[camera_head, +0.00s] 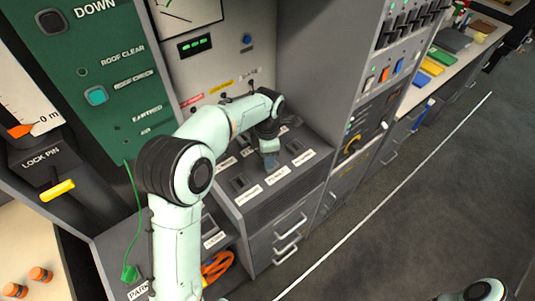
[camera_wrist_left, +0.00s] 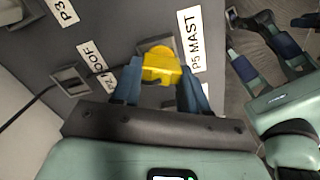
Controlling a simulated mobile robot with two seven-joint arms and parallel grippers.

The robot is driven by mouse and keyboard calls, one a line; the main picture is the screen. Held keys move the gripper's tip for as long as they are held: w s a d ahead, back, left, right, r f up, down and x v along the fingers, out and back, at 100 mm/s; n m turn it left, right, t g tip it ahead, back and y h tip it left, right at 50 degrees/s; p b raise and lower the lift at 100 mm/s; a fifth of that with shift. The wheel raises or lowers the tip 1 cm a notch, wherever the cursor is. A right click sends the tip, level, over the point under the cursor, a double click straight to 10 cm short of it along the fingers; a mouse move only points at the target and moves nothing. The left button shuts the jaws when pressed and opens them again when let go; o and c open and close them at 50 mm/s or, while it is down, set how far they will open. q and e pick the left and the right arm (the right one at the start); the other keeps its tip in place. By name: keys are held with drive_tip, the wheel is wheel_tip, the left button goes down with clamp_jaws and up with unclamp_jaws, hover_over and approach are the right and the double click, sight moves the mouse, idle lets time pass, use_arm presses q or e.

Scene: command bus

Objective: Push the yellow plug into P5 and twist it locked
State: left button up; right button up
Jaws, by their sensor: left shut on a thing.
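The yellow plug (camera_wrist_left: 160,66) is between the blue fingertips of my left gripper (camera_wrist_left: 160,82) in the left wrist view. The gripper is shut on it. The plug is right beside the white P5 MAST label (camera_wrist_left: 194,42). In the head view my left gripper (camera_head: 268,157) is over the grey socket panel, and the plug is hidden there. My right gripper (camera_wrist_left: 268,55) shows at the right of the wrist view, its fingers apart and empty.
More labelled sockets (camera_head: 240,183) lie on the sloped panel. A yellow lock pin handle (camera_head: 58,190) and a green cable (camera_head: 135,215) are at the left. The floor at right is clear.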

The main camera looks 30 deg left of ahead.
use_arm(q)
drive_tip(key=shift+a+f+m, duration=0.1)
drive_tip(key=shift+m, duration=1.2)
use_arm(e)
drive_tip(key=shift+w+r, duration=0.25)
drive_tip(key=shift+r, duration=0.1)
use_arm(q)
drive_tip(key=shift+m+p, duration=0.35)
drive_tip(key=shift+m, duration=0.65)
drive_tip(key=o, duration=1.2)
drive_tip(key=shift+c, duration=0.2)
use_arm(e)
drive_tip(key=shift+w+r, duration=0.2)
drive_tip(key=shift+r, duration=0.05)
use_arm(q)
drive_tip(key=shift+w, duration=0.1)
wheel_tip(320, 180, up, 13)
drive_tip(key=p, duration=0.1)
drive_tip(key=shift+r+p, duration=0.2)
drive_tip(key=shift+p, duration=0.2)
use_arm(e)
drive_tip(key=shift+w+r, duration=1.05)
drive_tip(key=shift+r, duration=0.2)
